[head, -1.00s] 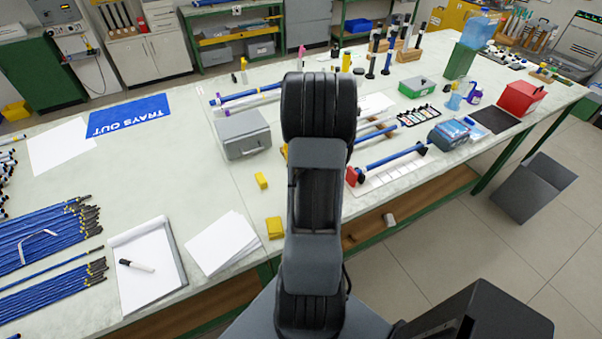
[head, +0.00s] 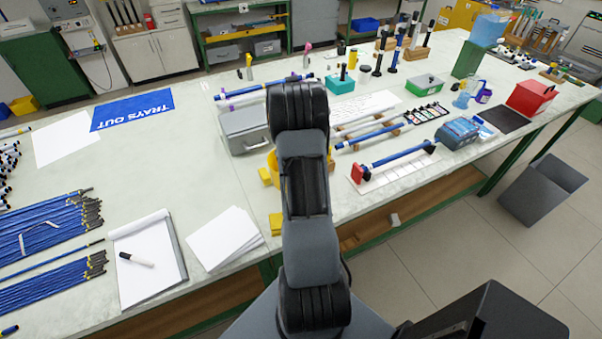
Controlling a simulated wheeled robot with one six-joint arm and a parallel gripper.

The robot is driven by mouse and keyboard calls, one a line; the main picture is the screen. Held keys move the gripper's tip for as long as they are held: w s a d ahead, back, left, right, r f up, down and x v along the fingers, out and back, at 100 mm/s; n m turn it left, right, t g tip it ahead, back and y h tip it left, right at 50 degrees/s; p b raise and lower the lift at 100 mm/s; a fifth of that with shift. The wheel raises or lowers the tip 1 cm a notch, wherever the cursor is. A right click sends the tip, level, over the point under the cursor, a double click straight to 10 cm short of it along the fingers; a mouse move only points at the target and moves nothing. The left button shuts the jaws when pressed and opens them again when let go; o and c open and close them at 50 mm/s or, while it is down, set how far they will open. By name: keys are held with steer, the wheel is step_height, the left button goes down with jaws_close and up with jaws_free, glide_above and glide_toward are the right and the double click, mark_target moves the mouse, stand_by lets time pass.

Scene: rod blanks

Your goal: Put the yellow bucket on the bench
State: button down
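A yellow rounded thing, which looks like the yellow bucket (head: 273,163), shows in slivers on both sides of my arm over the bench (head: 205,185). Most of it is hidden behind my arm, so I cannot tell whether it touches the bench top or hangs above it. My gripper is hidden behind my own arm links, so its fingers and any hold on the bucket do not show.
A grey case (head: 243,130) stands just left of the arm. Small yellow blocks (head: 276,223) lie near the front edge. A blue rod on a white board (head: 395,165) lies to the right. White paper (head: 225,238) and a clipboard (head: 145,262) lie front left.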

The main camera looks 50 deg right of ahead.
steer(key=shift+f, duration=0.15)
steer(key=shift+f, duration=0.1)
steer(key=c, duration=1.4)
jaws_free()
steer(key=shift+o, duration=0.2)
